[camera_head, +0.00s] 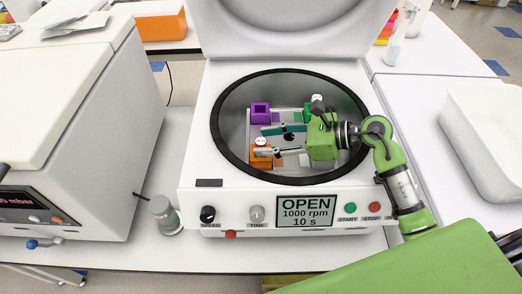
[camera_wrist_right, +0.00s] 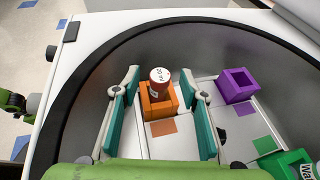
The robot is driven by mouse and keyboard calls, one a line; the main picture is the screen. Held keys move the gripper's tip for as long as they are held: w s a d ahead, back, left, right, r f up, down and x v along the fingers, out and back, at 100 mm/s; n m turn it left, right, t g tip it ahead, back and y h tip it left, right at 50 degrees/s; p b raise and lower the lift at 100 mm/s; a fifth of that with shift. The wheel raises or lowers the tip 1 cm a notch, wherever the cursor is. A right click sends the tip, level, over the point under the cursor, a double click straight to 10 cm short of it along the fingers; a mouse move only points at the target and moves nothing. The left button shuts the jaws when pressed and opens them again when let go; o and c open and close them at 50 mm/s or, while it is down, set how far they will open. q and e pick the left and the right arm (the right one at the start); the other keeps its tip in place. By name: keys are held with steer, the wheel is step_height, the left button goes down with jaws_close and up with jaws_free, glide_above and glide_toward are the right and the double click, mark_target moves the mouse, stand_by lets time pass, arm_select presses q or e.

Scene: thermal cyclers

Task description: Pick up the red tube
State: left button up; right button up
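The red tube (camera_wrist_right: 159,84) stands upright in the orange holder (camera_wrist_right: 152,105) inside the open centrifuge. Its white, marked cap faces up, and only a little of its red body shows. In the head view its white cap (camera_head: 261,141) shows above the orange holder (camera_head: 258,161). My right gripper (camera_head: 267,141) reaches into the bowl from the right. In the right wrist view its teal-padded fingers (camera_wrist_right: 159,88) are spread, one on each side of the tube, with gaps between.
The dark bowl rim (camera_head: 218,146) surrounds my right gripper. A purple holder (camera_head: 260,113) stands behind the orange one. A green holder (camera_wrist_right: 270,162) with a white-capped tube (camera_wrist_right: 306,171) is farther right. The centrifuge panel (camera_head: 305,211) reads OPEN. A white bin (camera_head: 485,140) stands right.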

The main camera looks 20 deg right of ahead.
mark_target(260, 141)
steer(key=shift+x, duration=1.4)
steer(key=c, duration=1.1)
steer(key=shift+r, duration=0.1)
